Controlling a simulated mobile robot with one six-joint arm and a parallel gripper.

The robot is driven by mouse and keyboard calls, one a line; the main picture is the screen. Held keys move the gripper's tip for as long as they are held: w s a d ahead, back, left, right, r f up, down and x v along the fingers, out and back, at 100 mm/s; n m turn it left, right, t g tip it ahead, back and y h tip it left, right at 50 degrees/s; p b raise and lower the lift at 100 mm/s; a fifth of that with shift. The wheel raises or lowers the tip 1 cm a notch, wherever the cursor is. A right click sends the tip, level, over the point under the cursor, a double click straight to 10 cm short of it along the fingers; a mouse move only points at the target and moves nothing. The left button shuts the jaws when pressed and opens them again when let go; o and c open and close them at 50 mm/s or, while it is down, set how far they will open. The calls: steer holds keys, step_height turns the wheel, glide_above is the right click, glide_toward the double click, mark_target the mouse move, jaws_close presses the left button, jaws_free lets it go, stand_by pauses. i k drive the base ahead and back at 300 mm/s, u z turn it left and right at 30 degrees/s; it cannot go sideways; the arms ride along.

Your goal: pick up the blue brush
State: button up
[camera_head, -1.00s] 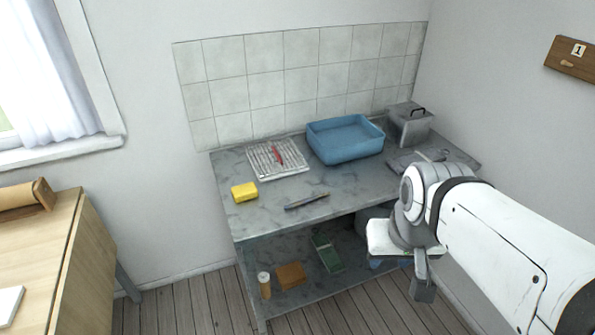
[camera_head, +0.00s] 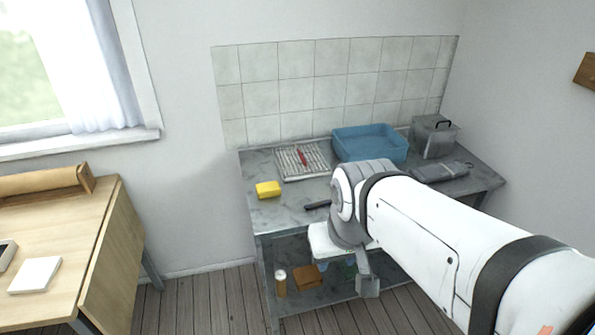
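A slim dark bluish thing (camera_head: 317,205), which may be the blue brush, lies near the front edge of the grey marbled counter. My arm hides its right part. A red slim thing (camera_head: 302,157) lies on the white ribbed rack behind it. My gripper (camera_head: 368,285) hangs at the end of my white arm, in front of the counter and to the right of the dark thing, apart from it. Its fingers are not clear enough to tell open from shut.
A yellow sponge (camera_head: 268,189), a blue basin (camera_head: 370,143) and a grey lidded box (camera_head: 433,136) stand on the counter (camera_head: 258,213). A brown block (camera_head: 308,277) and a pale cylinder (camera_head: 281,283) are on the lower shelf. A wooden table (camera_head: 62,236) stands at left.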

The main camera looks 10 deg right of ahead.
mark_target(319, 203)
steer(key=z, duration=0.05)
steer(key=i, duration=1)
steer(key=u, duration=0.05)
